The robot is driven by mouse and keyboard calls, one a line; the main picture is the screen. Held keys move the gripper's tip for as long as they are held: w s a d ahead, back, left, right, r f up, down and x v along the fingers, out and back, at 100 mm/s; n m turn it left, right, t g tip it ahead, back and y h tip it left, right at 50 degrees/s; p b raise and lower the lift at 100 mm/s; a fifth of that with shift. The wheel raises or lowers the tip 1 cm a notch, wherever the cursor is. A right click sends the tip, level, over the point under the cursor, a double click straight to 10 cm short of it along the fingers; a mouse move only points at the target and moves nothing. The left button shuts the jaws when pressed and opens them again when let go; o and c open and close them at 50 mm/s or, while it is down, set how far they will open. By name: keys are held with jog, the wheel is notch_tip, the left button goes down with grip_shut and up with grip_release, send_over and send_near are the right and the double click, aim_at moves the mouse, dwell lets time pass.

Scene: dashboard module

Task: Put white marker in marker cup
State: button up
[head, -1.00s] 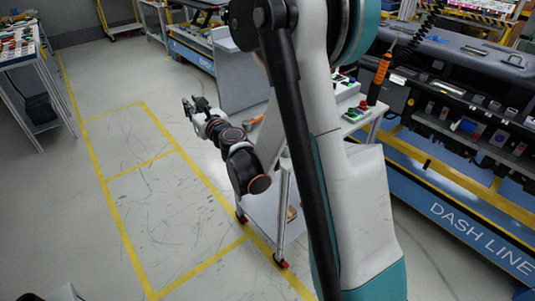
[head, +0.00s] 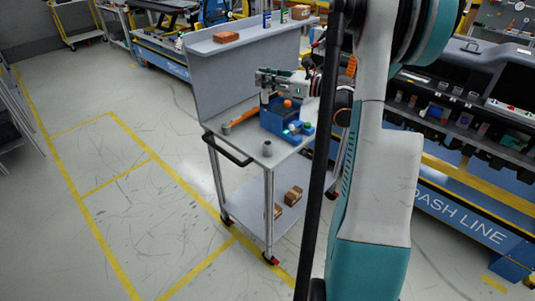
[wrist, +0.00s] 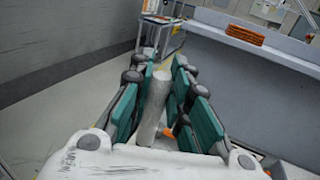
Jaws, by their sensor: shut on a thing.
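My gripper (head: 266,78) is over the grey cart's top in the head view, with its fingers toward the left. In the wrist view, a pale white-grey cylinder, which looks like the white marker (wrist: 154,100), stands between the teal finger pads (wrist: 122,108), and the gripper is shut on it. A small grey round holder, probably the marker cup (head: 267,148), stands near the front corner of the cart top, below the gripper and apart from it. The cup does not show clearly in the wrist view.
A blue bin (head: 272,122) with green and orange items sits on the cart under my gripper. An orange piece (head: 240,118) lies to its left.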

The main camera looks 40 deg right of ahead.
jog(key=shift+s+d+f, duration=0.25)
jog(key=shift+s, duration=0.1)
notch_tip(320, 180, down, 19)
jog(key=b, duration=0.6)
jog(key=shift+f, duration=0.2)
jog(key=o, duration=0.4)
jog(key=shift+f, duration=0.15)
jog(key=o, duration=0.5)
jog(key=shift+c, duration=0.2)
